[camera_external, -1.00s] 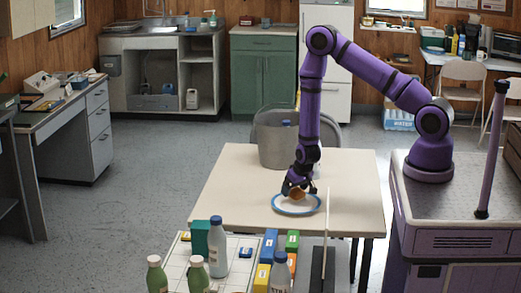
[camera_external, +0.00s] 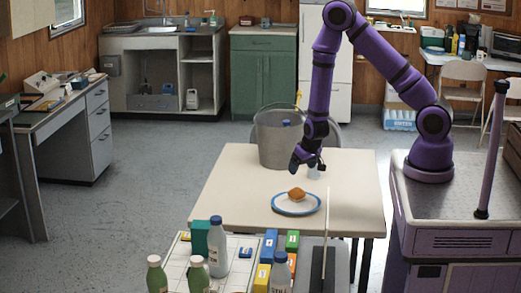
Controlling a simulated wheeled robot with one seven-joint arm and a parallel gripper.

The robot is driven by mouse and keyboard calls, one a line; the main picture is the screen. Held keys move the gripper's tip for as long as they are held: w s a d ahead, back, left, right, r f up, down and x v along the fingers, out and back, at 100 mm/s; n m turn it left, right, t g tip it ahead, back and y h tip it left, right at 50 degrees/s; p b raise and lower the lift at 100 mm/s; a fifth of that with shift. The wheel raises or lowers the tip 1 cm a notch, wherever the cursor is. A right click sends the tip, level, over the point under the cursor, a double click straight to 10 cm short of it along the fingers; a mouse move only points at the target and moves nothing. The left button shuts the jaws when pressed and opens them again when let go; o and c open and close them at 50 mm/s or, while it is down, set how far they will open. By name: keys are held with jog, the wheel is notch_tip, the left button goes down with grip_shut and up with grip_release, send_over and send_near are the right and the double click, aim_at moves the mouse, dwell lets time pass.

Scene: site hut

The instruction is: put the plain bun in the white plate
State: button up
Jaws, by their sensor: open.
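The plain bun (camera_external: 296,194) is small and golden brown. It rests in the white plate (camera_external: 283,208), which has a blue rim and lies on the cream table near its front edge. My gripper (camera_external: 308,168) is open and empty, above the table and a little above and to the right of the bun, apart from it. The fingers are small and dark in this view.
A grey bucket (camera_external: 270,140) stands behind the plate, and a small whitish item (camera_external: 314,173) shows beside my gripper. In front, a lower surface holds bottles (camera_external: 217,250) and coloured boxes (camera_external: 263,277). The cream table (camera_external: 235,190) is bare left of the plate.

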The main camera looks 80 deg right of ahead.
jog(key=s+a+r+n+t+y, duration=0.15)
jog(key=a+r, duration=0.25)
jog(key=r, duration=0.5)
jog(key=s+a+r+n+y, duration=0.1)
jog(key=a+r+n, duration=0.15)
jog(key=r, duration=0.65)
jog(key=s+a+r+n+t+y, duration=0.1)
jog(key=a+r, duration=0.4)
jog(key=r, duration=0.5)
jog(key=s+a+r+n, duration=0.1)
jog(key=s+r+n, duration=0.1)
jog(key=s+r, duration=0.5)
jog(key=s+a+r+n, duration=0.1)
jog(key=s+r, duration=0.6)
jog(key=s, duration=0.8)
jog(key=shift+a+n, duration=0.3)
jog(key=shift+n, duration=0.2)
jog(key=shift+w+r+g, duration=0.1)
jog(key=shift+g, duration=0.15)
